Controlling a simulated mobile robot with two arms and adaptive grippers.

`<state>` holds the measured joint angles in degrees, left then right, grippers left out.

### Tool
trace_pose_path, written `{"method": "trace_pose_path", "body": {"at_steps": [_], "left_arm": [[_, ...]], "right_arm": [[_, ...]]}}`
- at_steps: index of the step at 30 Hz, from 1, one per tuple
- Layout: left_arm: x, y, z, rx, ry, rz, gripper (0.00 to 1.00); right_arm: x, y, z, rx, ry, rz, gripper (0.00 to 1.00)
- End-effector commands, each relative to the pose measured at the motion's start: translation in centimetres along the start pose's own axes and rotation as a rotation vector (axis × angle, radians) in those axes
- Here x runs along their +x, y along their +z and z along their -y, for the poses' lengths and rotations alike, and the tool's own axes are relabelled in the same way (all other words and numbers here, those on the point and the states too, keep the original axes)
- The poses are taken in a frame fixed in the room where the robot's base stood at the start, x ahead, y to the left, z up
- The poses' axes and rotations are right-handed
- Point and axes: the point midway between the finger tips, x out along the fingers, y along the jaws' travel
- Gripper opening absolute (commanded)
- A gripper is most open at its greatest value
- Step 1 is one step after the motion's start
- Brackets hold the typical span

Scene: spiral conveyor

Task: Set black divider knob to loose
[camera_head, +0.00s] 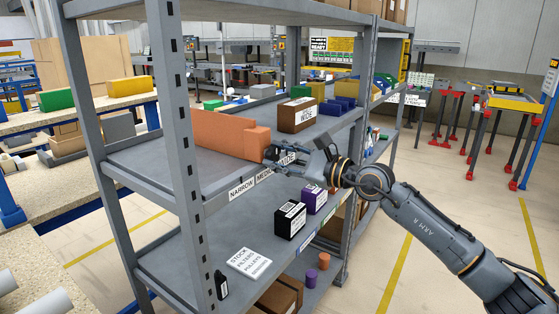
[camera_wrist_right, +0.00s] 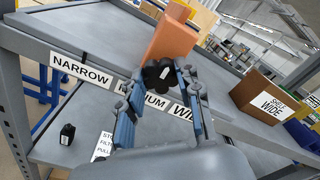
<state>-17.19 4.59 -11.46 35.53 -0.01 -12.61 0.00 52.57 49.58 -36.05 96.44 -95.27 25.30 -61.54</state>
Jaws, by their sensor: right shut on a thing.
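The orange divider (camera_head: 222,133) stands on the upper shelf, and its front end also shows in the right wrist view (camera_wrist_right: 175,38). The black divider knob (camera_wrist_right: 158,78) is a lobed knob with a white mark on its face, at the divider's front end. My right gripper (camera_wrist_right: 158,82) is shut on the knob, with its blue-padded fingers on either side. In the head view my right gripper (camera_head: 276,160) reaches the shelf's front edge from the right and partly hides the knob. My left gripper is not in view.
The shelf edge carries NARROW (camera_wrist_right: 80,70), MEDIUM and WIDE labels; the gripper partly covers MEDIUM. A brown WIDE box (camera_head: 297,115) stands right of the divider. Black (camera_head: 290,219) and purple (camera_head: 314,198) boxes sit below. A grey shelf post (camera_head: 178,150) stands left.

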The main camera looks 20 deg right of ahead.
Motion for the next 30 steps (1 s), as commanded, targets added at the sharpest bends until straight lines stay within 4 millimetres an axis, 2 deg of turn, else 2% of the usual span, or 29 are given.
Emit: {"method": "trace_pose_path", "body": {"at_steps": [10, 11, 14, 24, 26, 30], "left_arm": [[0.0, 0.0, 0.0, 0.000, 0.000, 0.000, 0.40], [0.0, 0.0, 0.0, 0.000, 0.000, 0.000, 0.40], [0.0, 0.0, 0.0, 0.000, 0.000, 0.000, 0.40], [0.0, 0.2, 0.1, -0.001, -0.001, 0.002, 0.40], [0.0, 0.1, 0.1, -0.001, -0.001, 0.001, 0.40], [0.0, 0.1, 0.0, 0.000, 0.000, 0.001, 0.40]], "right_arm": [[0.0, -0.1, -0.1, -0.004, 0.002, -0.002, 0.03], [0.0, -0.1, -0.1, -0.003, 0.002, -0.002, 0.38], [0.0, -0.1, -0.1, -0.003, 0.002, -0.002, 0.57], [-0.2, -0.1, 0.0, -0.002, 0.000, -0.001, 0.57], [-0.7, -0.2, 0.0, -0.001, 0.000, -0.003, 0.57], [-2.9, -0.2, -0.1, -0.002, 0.001, -0.005, 0.57]]}}
